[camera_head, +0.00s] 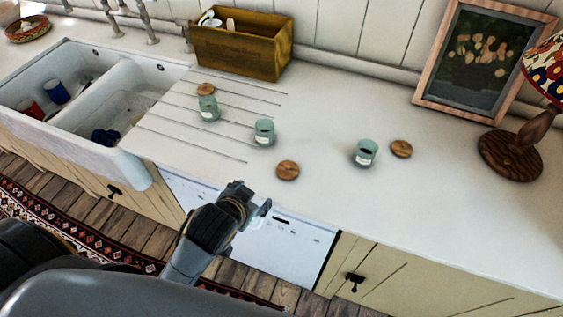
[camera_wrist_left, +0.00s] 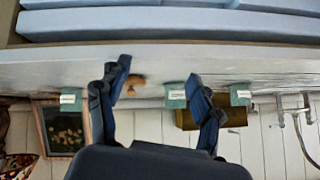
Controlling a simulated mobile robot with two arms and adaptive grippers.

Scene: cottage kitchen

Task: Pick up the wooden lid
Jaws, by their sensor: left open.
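Three round wooden lids lie on the white counter in the head view: one front and centre (camera_head: 287,170), one at the right (camera_head: 401,148), one at the back left (camera_head: 206,89). Near them stand three green jars with pale labels, at left (camera_head: 209,108), centre (camera_head: 264,131) and right (camera_head: 365,152). My left gripper (camera_head: 258,211) is open and empty at the counter's front edge, in front of the centre lid and apart from it. In the upside-down left wrist view, a lid (camera_wrist_left: 137,78) shows beyond the open fingers (camera_wrist_left: 158,76), nearer the left one. My right gripper is out of view.
A wooden box (camera_head: 240,45) stands at the back wall. A double white sink (camera_head: 135,100) is at the left. A framed picture (camera_head: 480,60) and a lamp with a wooden base (camera_head: 512,155) stand at the right. The counter's front right is clear.

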